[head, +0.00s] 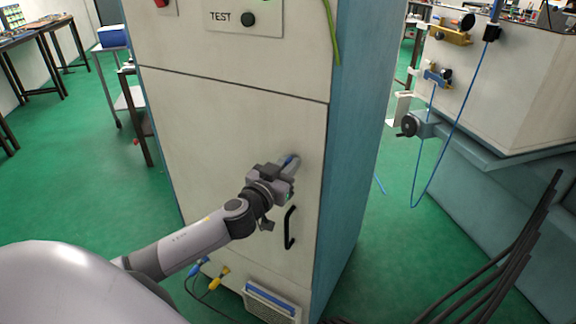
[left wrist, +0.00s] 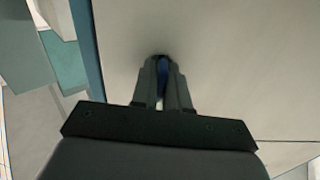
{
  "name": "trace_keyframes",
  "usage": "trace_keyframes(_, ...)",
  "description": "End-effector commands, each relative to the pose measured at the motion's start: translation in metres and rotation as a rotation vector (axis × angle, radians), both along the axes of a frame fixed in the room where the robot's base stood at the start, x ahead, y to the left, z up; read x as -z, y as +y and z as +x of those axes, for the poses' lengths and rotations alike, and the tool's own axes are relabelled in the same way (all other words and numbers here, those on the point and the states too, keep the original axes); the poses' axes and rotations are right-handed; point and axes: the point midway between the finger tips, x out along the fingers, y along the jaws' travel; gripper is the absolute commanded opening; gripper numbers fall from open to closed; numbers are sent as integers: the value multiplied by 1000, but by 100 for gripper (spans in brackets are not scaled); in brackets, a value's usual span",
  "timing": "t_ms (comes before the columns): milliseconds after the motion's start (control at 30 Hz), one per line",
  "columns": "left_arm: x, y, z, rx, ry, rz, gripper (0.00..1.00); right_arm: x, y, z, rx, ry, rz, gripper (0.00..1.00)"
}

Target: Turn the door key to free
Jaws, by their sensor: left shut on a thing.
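The cabinet door (head: 200,150) is a pale panel on a tall cabinet with a blue side. My left gripper (head: 291,163) reaches to the door's right part, above the black door handle (head: 290,228). In the left wrist view its two fingers (left wrist: 163,82) are shut on a small blue thing, which I take to be the door key (left wrist: 163,72). The key stands between the fingertips, close against the door face. The fingers hide most of it, and its keyhole and any marks around it cannot be made out. My right gripper is not in view.
A green cable (head: 331,35) hangs at the top right edge. Blue and yellow plugs (head: 219,278) hang low by the vent (head: 271,301). A machine (head: 500,80) stands right, with green floor (head: 375,215) between.

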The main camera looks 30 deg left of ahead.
Motion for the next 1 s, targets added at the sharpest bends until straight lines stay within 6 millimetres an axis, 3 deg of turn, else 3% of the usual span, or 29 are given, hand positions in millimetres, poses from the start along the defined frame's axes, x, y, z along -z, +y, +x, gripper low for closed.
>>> trace_keyframes(267,0,0,0,0,14,179,0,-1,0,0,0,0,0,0)
trace_keyframes(1000,0,-1,0,0,70,879,0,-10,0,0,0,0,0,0)
